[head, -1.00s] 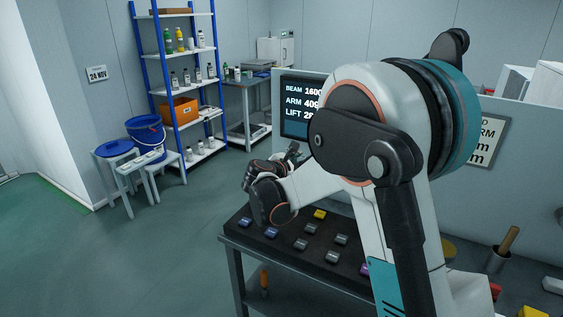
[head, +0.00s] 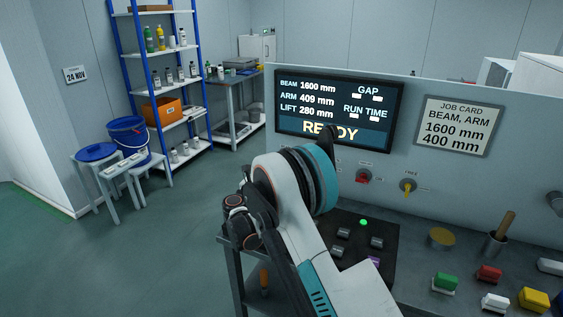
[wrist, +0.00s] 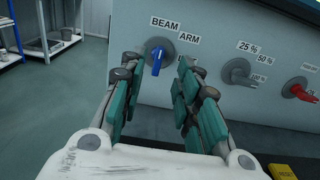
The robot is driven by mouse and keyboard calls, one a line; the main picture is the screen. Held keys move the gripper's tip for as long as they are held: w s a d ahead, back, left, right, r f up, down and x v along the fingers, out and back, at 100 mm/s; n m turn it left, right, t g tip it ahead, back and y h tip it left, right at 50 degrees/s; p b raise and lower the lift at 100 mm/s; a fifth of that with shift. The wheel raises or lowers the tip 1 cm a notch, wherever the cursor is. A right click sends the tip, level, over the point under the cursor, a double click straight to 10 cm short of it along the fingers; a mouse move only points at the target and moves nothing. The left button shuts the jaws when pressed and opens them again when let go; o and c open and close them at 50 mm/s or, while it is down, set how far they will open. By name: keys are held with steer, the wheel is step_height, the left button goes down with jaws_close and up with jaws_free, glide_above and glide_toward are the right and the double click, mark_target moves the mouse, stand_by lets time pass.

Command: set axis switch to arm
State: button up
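The axis switch (wrist: 157,60) is a blue-handled knob on the grey panel in the wrist view. Labels BEAM and ARM are beside it, and a third label is mostly hidden by a finger. Its handle looks roughly upright; I cannot tell which label it points to. My gripper (wrist: 156,70) is open, with green-padded fingers left and right of the knob in the picture, and nothing shows gripped. The display (head: 338,112) reads BEAM 1600 mm, ARM 409 mm, LIFT 280 mm and READY. In the head view my arm hides the axis switch and gripper.
A grey switch (wrist: 238,71) with percent labels and a red switch (wrist: 301,90) lie to the right. The job card (head: 458,126) reads 1600 mm and 400 mm. A dark keypad (head: 380,268) and coloured buttons are on the console. Shelving (head: 165,93) stands at back left.

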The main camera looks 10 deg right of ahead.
steer(key=b+x, duration=0.2)
steer(key=x, duration=0.7)
steer(key=shift+w+d+b, duration=0.25)
steer(key=shift+w+b, duration=0.05)
steer(key=shift+b, duration=0.05)
jaws_close()
